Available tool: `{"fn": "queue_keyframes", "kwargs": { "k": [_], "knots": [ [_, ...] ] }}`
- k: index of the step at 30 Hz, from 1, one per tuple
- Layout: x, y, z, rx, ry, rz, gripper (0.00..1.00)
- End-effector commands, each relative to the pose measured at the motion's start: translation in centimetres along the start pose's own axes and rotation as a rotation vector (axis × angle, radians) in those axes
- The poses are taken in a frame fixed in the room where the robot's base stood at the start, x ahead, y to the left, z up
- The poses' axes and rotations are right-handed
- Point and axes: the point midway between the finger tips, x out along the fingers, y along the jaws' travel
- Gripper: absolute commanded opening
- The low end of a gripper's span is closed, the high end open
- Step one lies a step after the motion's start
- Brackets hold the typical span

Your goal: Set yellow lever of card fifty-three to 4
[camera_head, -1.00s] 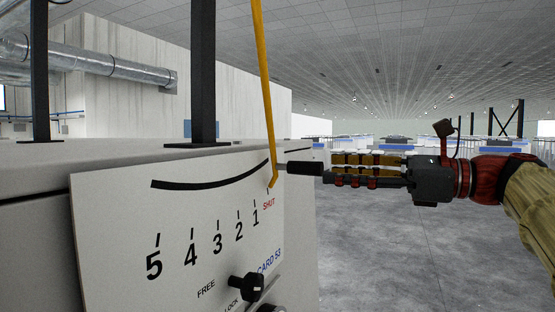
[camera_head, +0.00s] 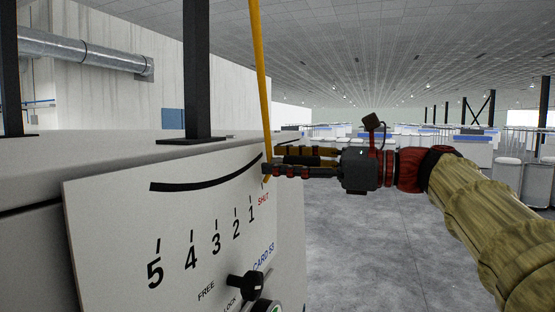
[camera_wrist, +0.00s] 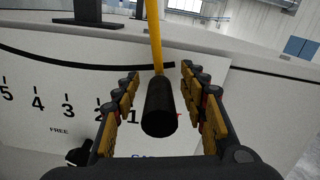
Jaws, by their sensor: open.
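The yellow lever (camera_head: 260,75) of card 53 rises from the scale plate (camera_head: 110,220), its lower end by the red SHUT mark, right of 1. In the wrist view, the lever (camera_wrist: 154,35) runs down behind a black cylindrical handle (camera_wrist: 160,106) that points toward the camera. My gripper (camera_head: 272,163) is at the handle from the right. Its jaws are open, one finger on each side of the handle, with gaps visible in the wrist view (camera_wrist: 160,85). A black knob (camera_head: 246,284) sits below the scale, beside the words FREE and LOCK; its pointer is toward FREE.
A dark post (camera_head: 204,70) stands on the machine top behind the plate. A curved black slot (camera_head: 205,182) runs above the numbers. A round part (camera_head: 264,307) shows below the knob. Open grey floor (camera_head: 370,240) lies to the right, with white machines far behind.

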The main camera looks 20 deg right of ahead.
Motion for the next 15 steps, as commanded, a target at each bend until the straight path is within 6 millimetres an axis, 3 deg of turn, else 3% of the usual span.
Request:
{"fn": "queue_keyframes", "kwargs": {
  "k": [4,13,15],
  "knots": [
    [0.95,0.04,0.03,0.000,0.000,0.001,0.43],
    [1.11,0.01,-0.05,0.000,0.001,0.000,0.43],
    [1.10,0.01,-0.05,0.000,0.001,0.000,0.39]
  ]
}}
